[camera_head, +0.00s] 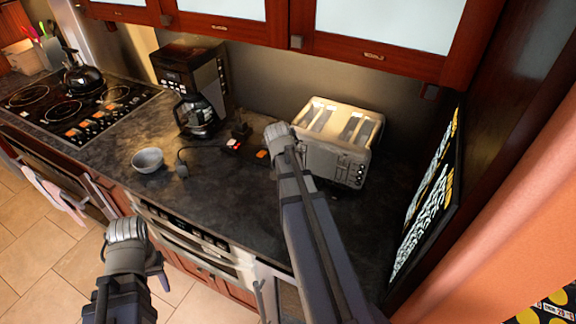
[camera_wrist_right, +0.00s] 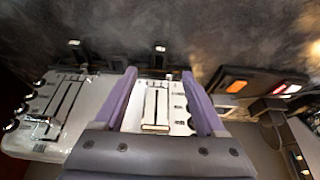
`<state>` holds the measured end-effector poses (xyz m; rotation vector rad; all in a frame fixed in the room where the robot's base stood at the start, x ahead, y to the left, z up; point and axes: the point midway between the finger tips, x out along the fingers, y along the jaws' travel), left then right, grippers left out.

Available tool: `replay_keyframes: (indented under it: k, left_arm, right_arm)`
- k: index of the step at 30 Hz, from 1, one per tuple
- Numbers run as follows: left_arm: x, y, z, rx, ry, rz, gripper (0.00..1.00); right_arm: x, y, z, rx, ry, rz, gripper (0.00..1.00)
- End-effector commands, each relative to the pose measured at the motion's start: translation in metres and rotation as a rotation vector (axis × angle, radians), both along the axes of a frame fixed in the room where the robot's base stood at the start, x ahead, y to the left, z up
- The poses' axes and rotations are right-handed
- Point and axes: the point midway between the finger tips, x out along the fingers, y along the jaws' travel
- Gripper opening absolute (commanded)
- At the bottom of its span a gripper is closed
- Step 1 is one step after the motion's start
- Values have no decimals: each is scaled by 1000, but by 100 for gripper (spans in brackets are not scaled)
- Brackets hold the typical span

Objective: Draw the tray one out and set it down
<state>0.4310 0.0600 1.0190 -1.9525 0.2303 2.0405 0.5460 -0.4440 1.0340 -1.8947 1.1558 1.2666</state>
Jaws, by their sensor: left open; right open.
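The silver toaster (camera_head: 338,150) stands on the dark counter, with two long slots on top. In the right wrist view, the toaster's front (camera_wrist_right: 60,110) appears upside down, with levers and knobs. Two dark pieces with pale tips stick out along its bottom edge, one at left (camera_wrist_right: 75,55) and one nearer the middle (camera_wrist_right: 160,57). I cannot tell which is tray one. My right gripper (camera_wrist_right: 160,72) is open and empty, its purple fingers spread before the toaster's front. My left gripper (camera_head: 158,267) is open, low in front of the counter, away from the toaster.
A power strip (camera_head: 245,148) with lit red and orange parts lies left of the toaster. A coffee maker (camera_head: 190,85), a grey bowl (camera_head: 148,160) and a stovetop (camera_head: 75,105) are further left. A dark patterned panel (camera_head: 425,200) stands at right. Wall cabinets hang above.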

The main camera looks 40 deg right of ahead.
Motion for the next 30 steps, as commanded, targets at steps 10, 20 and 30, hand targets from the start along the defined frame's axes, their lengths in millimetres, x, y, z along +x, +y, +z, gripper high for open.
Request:
replay_keyframes:
  k: [10,20,30]
  left_arm:
    - [0,0,-20,0,0,1,45]
    - [0,0,-61,0,0,2,45]
    - [0,0,-72,0,0,2,45]
  right_arm:
    - [4,-6,-20,0,1,2,72]
    - [11,-20,-61,1,1,1,72]
    - [14,-26,-73,1,0,2,72]
